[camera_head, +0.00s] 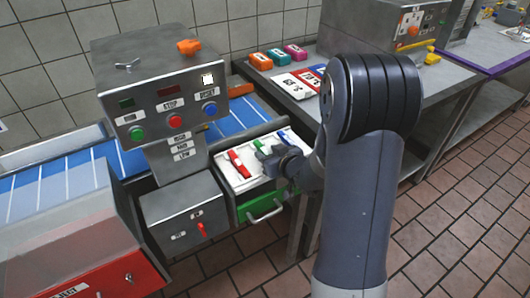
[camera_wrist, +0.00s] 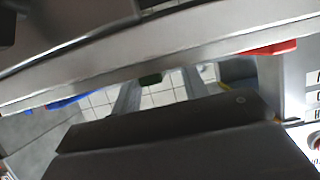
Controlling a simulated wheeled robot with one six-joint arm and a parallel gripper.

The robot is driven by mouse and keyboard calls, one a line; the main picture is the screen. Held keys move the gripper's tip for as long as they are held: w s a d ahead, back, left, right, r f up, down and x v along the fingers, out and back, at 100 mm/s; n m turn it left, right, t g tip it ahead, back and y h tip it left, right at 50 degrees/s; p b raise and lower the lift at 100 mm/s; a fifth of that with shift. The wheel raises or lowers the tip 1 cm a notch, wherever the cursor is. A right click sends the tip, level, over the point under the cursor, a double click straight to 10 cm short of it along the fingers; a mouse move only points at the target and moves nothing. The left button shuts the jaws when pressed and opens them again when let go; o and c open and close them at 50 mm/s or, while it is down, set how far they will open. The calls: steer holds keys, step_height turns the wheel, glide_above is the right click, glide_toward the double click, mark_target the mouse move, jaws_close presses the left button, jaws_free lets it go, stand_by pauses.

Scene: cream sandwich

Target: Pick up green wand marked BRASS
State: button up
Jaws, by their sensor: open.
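An open drawer (camera_head: 238,203) with a green front and white inside holds a red wand (camera_head: 239,164), a green wand (camera_head: 260,147) and a blue wand (camera_head: 284,137). The writing on the wands is too small to read. My gripper (camera_head: 283,166) is at the drawer's right side, near the green wand, and hides part of the drawer's contents. In the wrist view two pale fingers of my gripper (camera_wrist: 158,88) stand apart. A small dark green piece (camera_wrist: 150,79) shows between them; I cannot tell whether it is the wand.
A grey control box (camera_head: 165,95) with coloured buttons stands left of the drawer, beside a blue conveyor (camera_head: 60,185). A metal table (camera_head: 300,105) behind holds coloured blocks and cards. A red-fronted box (camera_head: 90,275) is at lower left. Tiled floor at right is clear.

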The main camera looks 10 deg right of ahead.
steer(key=shift+w+a+f, duration=0.1)
steer(key=shift+w, duration=0.25)
steer(key=shift+c, duration=0.2)
jaws_close()
